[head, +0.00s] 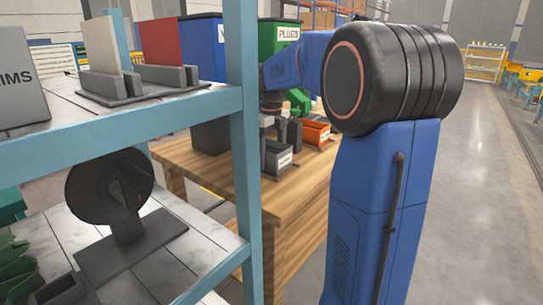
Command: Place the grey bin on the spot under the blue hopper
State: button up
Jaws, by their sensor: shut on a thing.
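The grey bin (278,160), with a pale label on its front, is at the wooden table, just right of the blue shelf post. My gripper (281,132) is above it, shut on it; the post and my arm partly hide the hold. I cannot tell whether the bin touches the table top. The blue hopper (203,36) stands behind the shelf, left of the green hopper, partly hidden by the post. The spot under the blue hopper is not visible.
A green hopper (280,38) marked PLUGS and a red hopper (160,42) flank the blue one. An orange bin (316,133) is right of the grey bin on the wooden table (300,190). A teal shelf rack (180,115) stands close in front. The floor at right is clear.

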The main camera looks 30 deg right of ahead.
jog(key=shift+f, duration=0.15)
jog(key=o, duration=1.1)
notch_tip(320, 180, up, 12)
jog(key=shift+s, duration=0.1)
dwell(0.5)
